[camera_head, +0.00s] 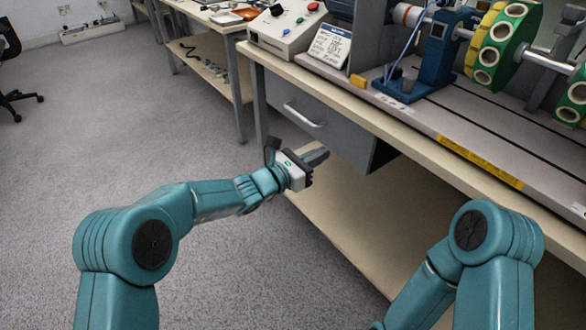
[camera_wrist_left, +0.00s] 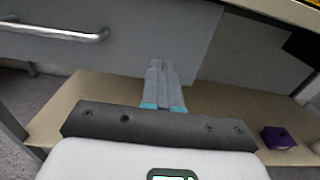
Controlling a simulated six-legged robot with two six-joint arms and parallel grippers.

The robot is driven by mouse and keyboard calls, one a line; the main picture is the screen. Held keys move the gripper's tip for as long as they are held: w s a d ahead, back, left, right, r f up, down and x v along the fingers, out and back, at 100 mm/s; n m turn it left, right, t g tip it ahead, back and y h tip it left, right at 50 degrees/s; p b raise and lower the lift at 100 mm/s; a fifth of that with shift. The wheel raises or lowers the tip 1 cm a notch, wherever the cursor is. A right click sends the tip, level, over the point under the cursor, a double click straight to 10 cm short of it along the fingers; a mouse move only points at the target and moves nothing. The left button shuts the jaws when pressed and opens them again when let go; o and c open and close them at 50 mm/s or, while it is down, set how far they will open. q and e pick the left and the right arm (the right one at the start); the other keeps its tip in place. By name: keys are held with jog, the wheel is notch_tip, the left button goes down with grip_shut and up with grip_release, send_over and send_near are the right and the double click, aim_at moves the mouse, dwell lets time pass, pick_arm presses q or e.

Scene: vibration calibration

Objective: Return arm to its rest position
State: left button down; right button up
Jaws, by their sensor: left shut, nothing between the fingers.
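My left arm reaches forward from the left in the head view. Its gripper (camera_head: 318,157) is shut and empty, in front of the grey drawer (camera_head: 318,118) under the workbench. In the left wrist view the closed fingers (camera_wrist_left: 162,85) point toward the drawer front, below and to the right of its metal handle (camera_wrist_left: 60,32). I cannot tell whether the fingertips touch the drawer front. My right arm (camera_head: 470,250) shows only in part at the lower right, and its gripper is out of view.
The workbench holds a control box (camera_head: 285,30), a small sign (camera_head: 329,46) and a rig with a green and yellow wheel (camera_head: 503,45). A lower shelf (camera_head: 350,215) lies beneath; a purple box (camera_wrist_left: 278,138) sits on it. Carpet floor (camera_head: 130,125) at left is clear.

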pick_arm(q)
jog(key=p+v, duration=0.1)
jog(key=v, duration=0.6)
jog(key=s+a+f+m+g+y, duration=0.2)
jog(key=s+f+m+g+y, duration=0.15)
jog(key=s+f, duration=0.5)
jog(key=s+a+f+m+g+y, duration=0.2)
jog(key=s+f+m+g, duration=0.3)
jog(key=f, duration=0.7)
jog(key=s+a+f+m+y, duration=0.2)
jog(key=s+a+f+m, duration=0.2)
jog(key=s, duration=0.2)
jog(key=s+a+f+m+g+y, duration=0.1)
jog(key=s+a+f+m+y, duration=0.1)
jog(key=s+a+f+m, duration=0.4)
jog(key=s+a+f+m+y, duration=0.1)
jog(key=s+a+m+y, duration=0.15)
jog(key=s, duration=0.45)
notch_tip(320, 180, up, 27)
jog(key=m+h+p, duration=0.1)
jog(key=p, duration=2.6)
jog(key=shift+s+d+r+m+p, duration=0.15)
jog(key=shift+s+d+m+p, duration=0.15)
jog(key=shift+s+d+m, duration=0.1)
